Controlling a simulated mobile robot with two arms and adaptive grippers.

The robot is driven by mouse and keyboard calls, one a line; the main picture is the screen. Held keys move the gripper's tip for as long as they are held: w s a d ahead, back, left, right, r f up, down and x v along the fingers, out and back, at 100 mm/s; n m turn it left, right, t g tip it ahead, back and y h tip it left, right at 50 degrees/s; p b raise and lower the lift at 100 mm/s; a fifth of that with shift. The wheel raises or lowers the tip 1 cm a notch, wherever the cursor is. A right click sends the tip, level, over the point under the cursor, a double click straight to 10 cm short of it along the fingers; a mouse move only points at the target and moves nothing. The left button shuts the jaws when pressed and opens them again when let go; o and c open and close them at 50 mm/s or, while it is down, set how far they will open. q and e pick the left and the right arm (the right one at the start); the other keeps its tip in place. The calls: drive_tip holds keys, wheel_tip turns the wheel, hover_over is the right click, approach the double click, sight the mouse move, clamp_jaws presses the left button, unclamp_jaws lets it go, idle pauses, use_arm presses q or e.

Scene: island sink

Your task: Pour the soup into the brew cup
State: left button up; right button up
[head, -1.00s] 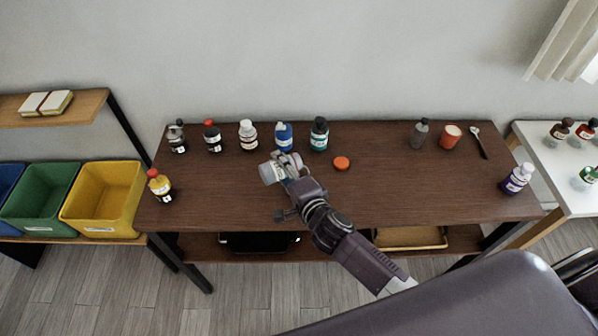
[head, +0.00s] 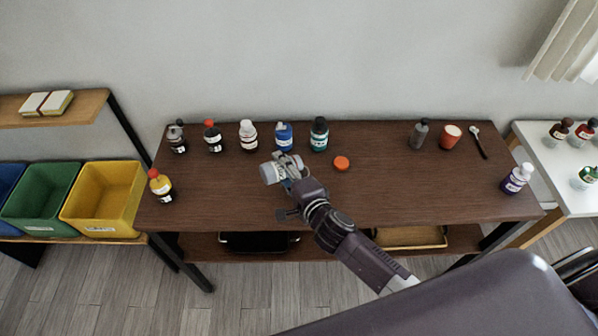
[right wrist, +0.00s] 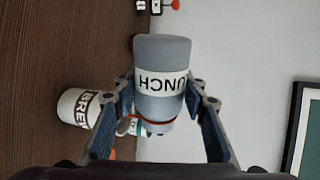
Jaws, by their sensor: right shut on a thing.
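My right gripper (head: 283,171) is shut on a grey container (right wrist: 160,58) with a white label reading "UNCH". In the head view the container (head: 268,173) is over the left middle of the table. The brew cup (right wrist: 74,108), white with dark lettering, stands on the table beside and below the container, partly behind a finger. In the head view I cannot make the cup out clearly. No liquid shows. My left gripper is out of view.
An orange lid (head: 341,163) lies right of the gripper on the brown table (head: 400,185). Several bottles, such as a blue one (head: 284,137), line the back.

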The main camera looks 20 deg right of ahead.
drive_tip(key=shift+f+m, duration=0.1)
drive_tip(key=shift+m, duration=0.2)
idle(0.4)
